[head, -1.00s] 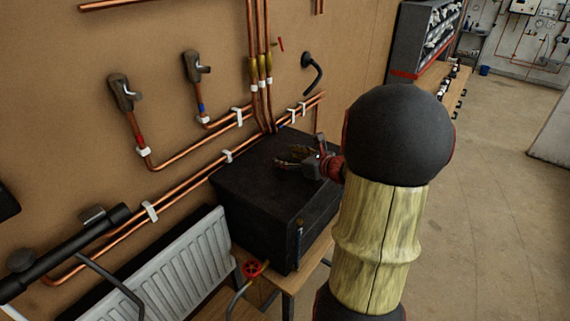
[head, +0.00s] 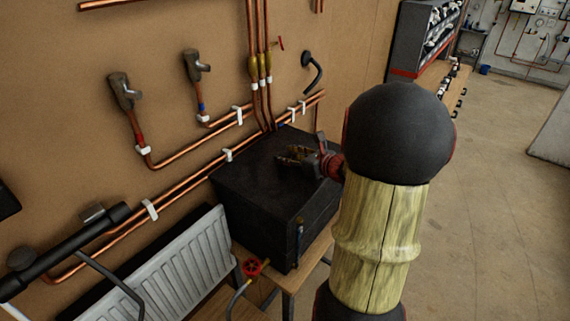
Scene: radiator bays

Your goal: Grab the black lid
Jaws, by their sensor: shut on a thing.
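A black box with a dark flat top, the black lid (head: 255,172), stands on a small wooden table below the copper pipes. My gripper (head: 289,156) is at the far right part of this top, reaching in from the right. Its jaws are shut on the lid, low against the top surface. The exact part between the fingers is too dark and small to make out. The lid looks level on the box, and I see no gap beneath it. My arm hides the area to the right of the gripper.
Copper pipes (head: 190,160) with white clips run along the wall close behind the box. A white radiator (head: 180,265) and a red valve wheel (head: 252,268) are at the front left. The wooden table (head: 300,268) shows below the box. The floor at the right is clear.

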